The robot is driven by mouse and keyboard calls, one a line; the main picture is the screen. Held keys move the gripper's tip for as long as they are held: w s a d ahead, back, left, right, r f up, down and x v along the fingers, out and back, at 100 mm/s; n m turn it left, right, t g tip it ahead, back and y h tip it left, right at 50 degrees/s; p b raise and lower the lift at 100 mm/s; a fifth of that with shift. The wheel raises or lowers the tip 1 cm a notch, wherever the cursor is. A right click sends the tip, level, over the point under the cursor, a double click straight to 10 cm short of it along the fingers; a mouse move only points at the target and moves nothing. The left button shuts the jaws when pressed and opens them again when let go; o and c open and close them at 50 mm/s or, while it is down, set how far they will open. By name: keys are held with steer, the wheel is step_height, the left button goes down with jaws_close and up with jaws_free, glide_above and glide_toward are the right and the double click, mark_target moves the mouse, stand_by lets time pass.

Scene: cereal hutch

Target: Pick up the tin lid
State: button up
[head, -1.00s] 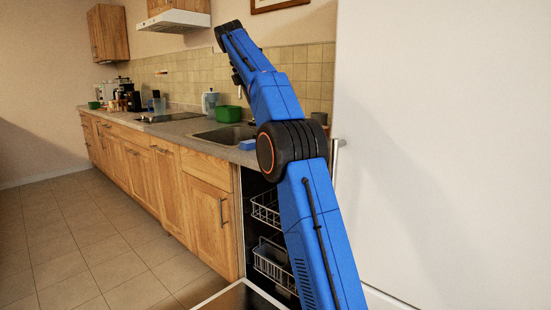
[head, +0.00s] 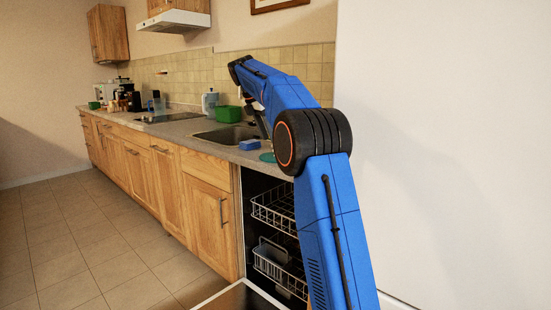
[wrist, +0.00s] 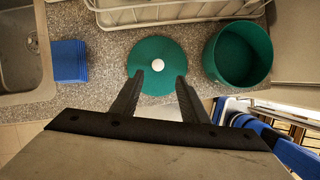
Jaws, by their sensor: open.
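The tin lid is a round green disc (wrist: 157,50) with a white knob (wrist: 158,65), lying on the speckled worktop in the wrist view. In the head view a teal sliver of it (head: 267,157) shows beside my arm. An open green round tin (wrist: 214,58) stands to the lid's right. My gripper (wrist: 160,76) is open and empty, its two fingers apart over the lid's near part, either side of the knob in the picture. I cannot tell its height above the lid.
A blue sponge-like block (wrist: 69,61) lies left of the lid, beside the sink (wrist: 18,50). A white rack (wrist: 170,12) stands behind the lid. The dishwasher with wire racks (head: 280,265) is open below. A tall white panel (head: 450,150) stands at right.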

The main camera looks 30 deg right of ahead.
steer(key=shift+w+d+x, duration=0.1)
steer(key=shift+x, duration=1.4)
steer(key=shift+w+d+x, duration=0.1)
steer(key=shift+w+x, duration=0.05)
steer(key=shift+x, duration=1.4)
steer(key=shift+r, duration=0.1)
steer(key=shift+c, duration=0.3)
jaws_close()
